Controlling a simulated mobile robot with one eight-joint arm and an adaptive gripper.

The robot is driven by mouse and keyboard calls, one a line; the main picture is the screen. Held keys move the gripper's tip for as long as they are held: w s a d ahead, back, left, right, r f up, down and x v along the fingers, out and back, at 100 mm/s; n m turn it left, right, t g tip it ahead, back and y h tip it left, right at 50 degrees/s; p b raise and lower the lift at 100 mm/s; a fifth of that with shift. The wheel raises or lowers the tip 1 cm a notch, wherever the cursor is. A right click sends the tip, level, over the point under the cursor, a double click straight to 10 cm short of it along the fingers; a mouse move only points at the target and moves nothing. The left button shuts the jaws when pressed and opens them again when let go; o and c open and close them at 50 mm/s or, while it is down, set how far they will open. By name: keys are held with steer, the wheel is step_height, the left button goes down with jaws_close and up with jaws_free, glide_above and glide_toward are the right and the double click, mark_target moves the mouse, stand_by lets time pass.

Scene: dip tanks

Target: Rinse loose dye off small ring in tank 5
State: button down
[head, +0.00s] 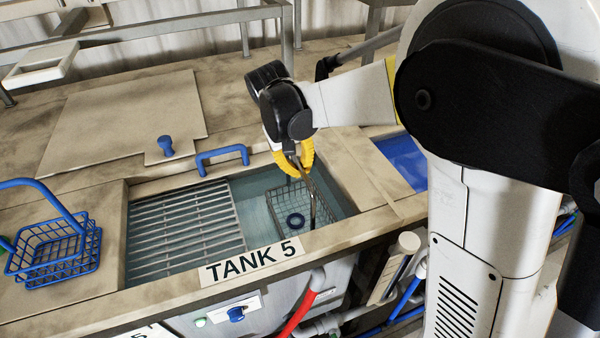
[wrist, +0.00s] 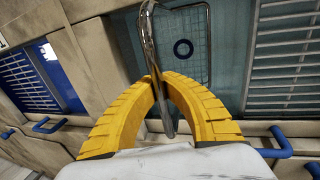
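Tank 5 (head: 252,262) is open, with clear bluish water in it. A wire basket (head: 330,208) hangs in the right part of the tank, apparently in the water; its mesh shows in the wrist view (wrist: 200,20). The small dark blue ring (head: 295,221) lies flat inside the basket, and also shows in the wrist view (wrist: 183,49). My gripper (head: 297,163), with yellow fingers, is above the basket. Its fingertips (wrist: 160,82) close around the basket's bent metal handle (wrist: 148,38). How deep the basket sits is hard to tell.
A slatted grate (head: 188,230) fills the tank's left part. A lid with a blue knob (head: 165,145) and a blue handle (head: 222,158) lie behind. A blue wire basket (head: 62,255) stands at left. Blue liquid (head: 405,160) shows at right.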

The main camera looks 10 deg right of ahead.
step_height(320, 180, up, 15)
steer(key=p, duration=0.9)
steer(key=shift+r, duration=0.15)
